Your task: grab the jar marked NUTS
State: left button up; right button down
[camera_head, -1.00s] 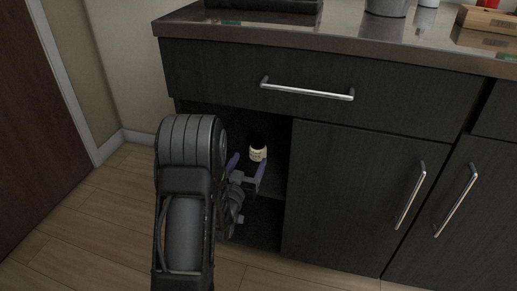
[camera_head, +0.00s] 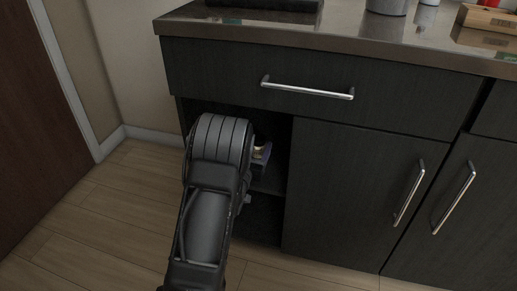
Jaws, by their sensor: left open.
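The jar (camera_head: 258,149) stands on the shelf inside the open cabinet bay. Only a small pale and yellowish part of it shows beside my left arm; its label cannot be read. My left gripper (camera_head: 262,156) reaches into the bay at the jar. I cannot tell whether the fingers touch the jar. My right gripper is not in view.
The cabinet shelf (camera_head: 271,184) has a dark space below it. A closed drawer (camera_head: 310,88) with a metal handle sits above the bay. A closed door (camera_head: 350,190) bounds it on the right. The counter (camera_head: 300,36) holds several items. The wood floor at left is clear.

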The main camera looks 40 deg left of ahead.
pick_arm(q)
jog(key=shift+x, duration=0.8)
grip_shut()
dwell(0.5)
